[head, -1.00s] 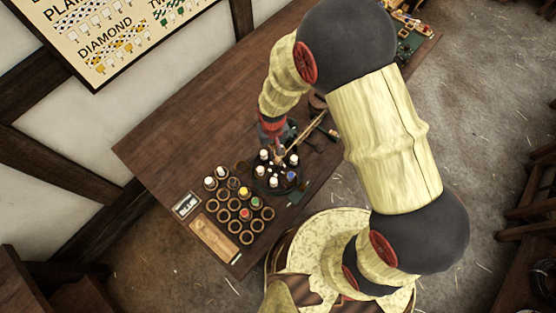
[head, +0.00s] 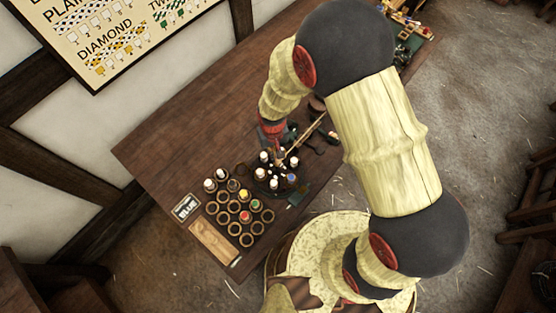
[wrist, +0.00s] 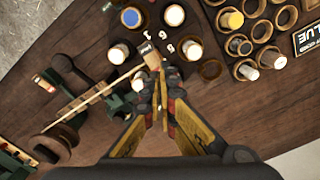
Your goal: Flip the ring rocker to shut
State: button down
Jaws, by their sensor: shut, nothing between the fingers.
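A dark round stand (head: 262,186) with several white-topped bobbins and one blue-topped bobbin sits on the bench. White numerals show on it in the wrist view. My gripper (wrist: 164,88) is shut and empty, its fingertips over the stand's edge. Just beyond the tips is a small pale wooden piece (wrist: 152,60) with a small dark label (wrist: 144,48) beside it. This may be the ring rocker, but the fingers partly crowd it and I cannot tell which way it is tilted. In the head view my gripper (head: 279,155) is at the stand's far side.
A thin pale stick (wrist: 100,96) slants close to my fingers. Several ring-shaped holders (head: 222,217), some with coloured bobbins, stand left of the stand, with a BLUE sign (head: 186,208) beside them. Dark green frame parts (wrist: 115,108) lie near my fingers. The bench's far left is bare.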

jog(key=shift+f+b, duration=0.9)
jog(key=shift+f, duration=0.35)
dwell(0.7)
notch_tip(320, 180, up, 8)
jog(key=p, duration=0.5)
dwell(0.5)
dwell(0.4)
jog(key=s+d+r+m+t+b, duration=0.1)
jog(key=s+d+r+t+b, duration=0.1)
jog(key=s+d+r+b, duration=0.4)
jog(key=s+d+r+m+t+b, duration=0.2)
jog(key=s+d+r+b, duration=0.3)
jog(key=d+r+b, duration=0.6)
jog(key=d+t+b, duration=0.1)
jog(key=d+b, duration=0.2)
jog(key=b, duration=0.1)
jog(key=shift+s+m+t, duration=0.3)
jog(key=shift+s, duration=0.1)
